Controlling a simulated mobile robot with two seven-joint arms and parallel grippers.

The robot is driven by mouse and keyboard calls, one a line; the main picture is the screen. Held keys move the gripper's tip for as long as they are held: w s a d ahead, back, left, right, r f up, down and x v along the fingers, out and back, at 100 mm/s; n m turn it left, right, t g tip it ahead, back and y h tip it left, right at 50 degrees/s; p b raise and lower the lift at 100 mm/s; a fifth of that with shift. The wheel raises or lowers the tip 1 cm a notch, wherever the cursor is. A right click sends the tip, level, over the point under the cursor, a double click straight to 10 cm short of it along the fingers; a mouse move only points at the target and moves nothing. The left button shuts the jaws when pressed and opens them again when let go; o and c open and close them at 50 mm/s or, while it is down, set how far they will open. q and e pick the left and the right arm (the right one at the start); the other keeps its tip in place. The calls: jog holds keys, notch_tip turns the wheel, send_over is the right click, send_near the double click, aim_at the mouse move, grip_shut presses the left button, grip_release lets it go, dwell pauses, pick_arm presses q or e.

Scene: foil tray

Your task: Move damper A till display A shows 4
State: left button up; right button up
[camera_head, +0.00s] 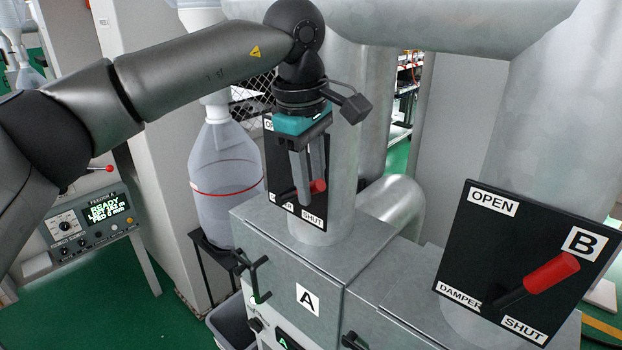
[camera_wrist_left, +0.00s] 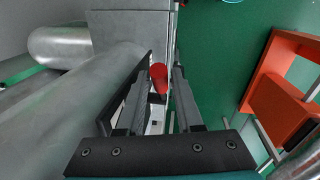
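Damper A's lever, with a red grip (camera_head: 318,186) on a dark stem, sits on a black panel (camera_head: 284,205) fixed to a grey duct. The grip lies low on the panel, near the SHUT label (camera_head: 312,218). My left gripper (camera_head: 310,190) points down at it, its fingers apart. In the left wrist view, the red grip (camera_wrist_left: 158,72) shows between the fingertips (camera_wrist_left: 163,75), with a gap on the right; contact is unclear. Display A (camera_head: 287,341) is cut off at the bottom edge, so its number is not readable. My right gripper is not in view.
Damper B's panel (camera_head: 478,240) with its red-gripped lever (camera_head: 551,273) stands at the right. A grey cabinet labelled A (camera_head: 307,299) is below the duct. A clear hopper (camera_head: 224,160) stands left of my gripper, and a READY console (camera_head: 90,228) further left.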

pick_arm(q)
grip_shut()
dwell(1.2)
